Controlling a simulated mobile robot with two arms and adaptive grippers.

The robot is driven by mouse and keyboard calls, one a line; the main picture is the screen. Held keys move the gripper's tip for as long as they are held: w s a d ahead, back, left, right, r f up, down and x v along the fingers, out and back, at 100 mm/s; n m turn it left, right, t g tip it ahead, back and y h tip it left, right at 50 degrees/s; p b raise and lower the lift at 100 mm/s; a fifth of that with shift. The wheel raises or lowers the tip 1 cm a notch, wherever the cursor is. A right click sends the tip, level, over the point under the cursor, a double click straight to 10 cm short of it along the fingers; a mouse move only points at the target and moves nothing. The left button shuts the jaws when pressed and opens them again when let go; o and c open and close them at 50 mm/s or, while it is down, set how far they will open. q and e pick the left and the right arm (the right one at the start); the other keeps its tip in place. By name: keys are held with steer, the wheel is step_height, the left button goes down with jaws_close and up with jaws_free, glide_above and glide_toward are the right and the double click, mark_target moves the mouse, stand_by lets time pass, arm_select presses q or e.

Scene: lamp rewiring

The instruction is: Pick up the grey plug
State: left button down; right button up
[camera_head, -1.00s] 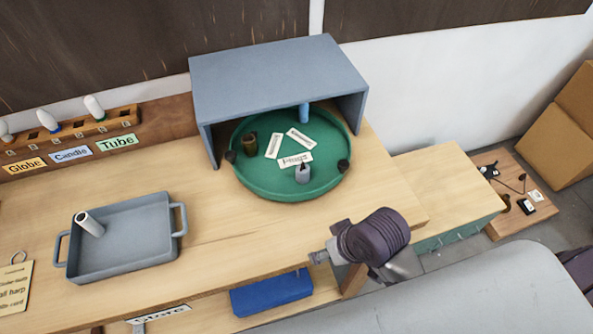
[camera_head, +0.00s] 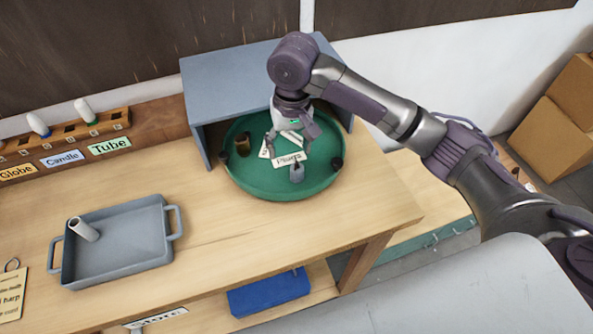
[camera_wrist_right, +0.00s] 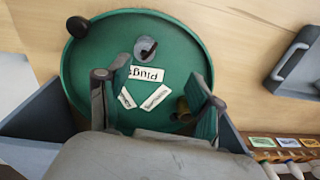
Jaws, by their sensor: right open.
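The grey plug (camera_head: 297,174) stands on the near part of the round green tray (camera_head: 258,188), beside the "Plugs" label. In the right wrist view the grey plug (camera_wrist_right: 143,46) shows at the top centre with a dark part on it, beyond the fingertips. My right gripper (camera_head: 289,150) is over the tray, behind the plug in the head view, open and empty. In the right wrist view its two fingers (camera_wrist_right: 157,84) stand wide apart with labels between them. My left gripper is in neither view.
A grey-blue hood (camera_head: 222,85) covers the tray's back, close to my right arm. A brown cylinder (camera_head: 241,146) and dark knobs (camera_head: 337,163) are on the tray. A grey handled tray (camera_head: 120,262) holding a white tube stands left. The table between is clear.

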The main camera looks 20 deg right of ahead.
mark_target(297, 165)
steer(key=shift+m+h, duration=0.3)
steer(key=shift+m, duration=0.3)
steer(key=f, duration=0.1)
steer(key=w+d+f+p, duration=0.1)
steer(key=f, duration=0.1)
steer(key=d+f, duration=0.1)
steer(key=f, duration=0.1)
steer(key=shift+w+f+p, duration=0.25)
steer(key=shift+p, duration=0.05)
steer(key=shift+f+p, duration=0.45)
steer(key=shift+f, duration=0.1)
step_height(297, 165, down, 4)
steer(key=shift+s+r+p, duration=0.1)
steer(key=shift+r+p, duration=0.1)
steer(key=shift+p, duration=0.4)
steer(key=shift+f, duration=0.4)
steer(key=c, duration=1.2)
steer(key=shift+r, duration=0.15)
